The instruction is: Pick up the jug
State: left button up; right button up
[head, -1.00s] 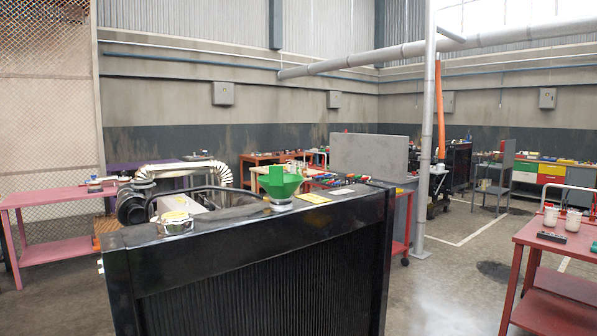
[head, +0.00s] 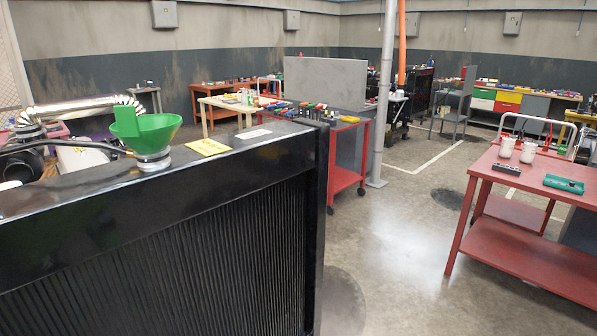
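I cannot make out a thing that is clearly a jug. Two small white containers, a left one (head: 507,147) and a right one (head: 528,152), stand upright on the red cart (head: 488,170) at the right. They are too small to tell whether either is a jug. A green funnel (head: 158,133) sits on the filler neck of the black radiator (head: 160,240) at the left front. Neither of my grippers is in view.
A dark device (head: 507,169) and a green case (head: 564,184) lie on the red cart. A grey post (head: 385,95) and another red cart (head: 346,179) stand in the middle. Clear floor (head: 400,260) lies between the radiator and the right cart.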

aim_at(249, 98)
jog(key=i+l+z, duration=0.5)
jog(key=z, duration=0.25)
jog(key=i+z, duration=0.75)
jog(key=i+u, duration=0.25)
jog(key=i, duration=0.2)
jog(key=i+u, duration=0.3)
jog(key=i, duration=0.15)
jog(key=i+l+u, duration=0.25)
jog(key=i, duration=0.2)
jog(key=i+l+u, duration=0.25)
jog(key=i, duration=0.15)
jog(key=i+j+u, duration=0.3)
jog(key=u, duration=0.15)
jog(key=i+j+u, duration=0.1)
jog(key=i+u, duration=0.75)
jog(key=i+l+u, duration=0.2)
jog(key=i+u, duration=0.35)
jog(key=i, duration=2.75)
jog(key=i+j+z, duration=0.1)
jog(key=i, duration=0.8)
jog(key=i+l+z, duration=0.2)
jog(key=i, duration=0.45)
jog(key=i+j+z, duration=0.25)
jog(key=i, duration=0.4)
jog(key=i+z, duration=0.2)
jog(key=i, duration=0.45)
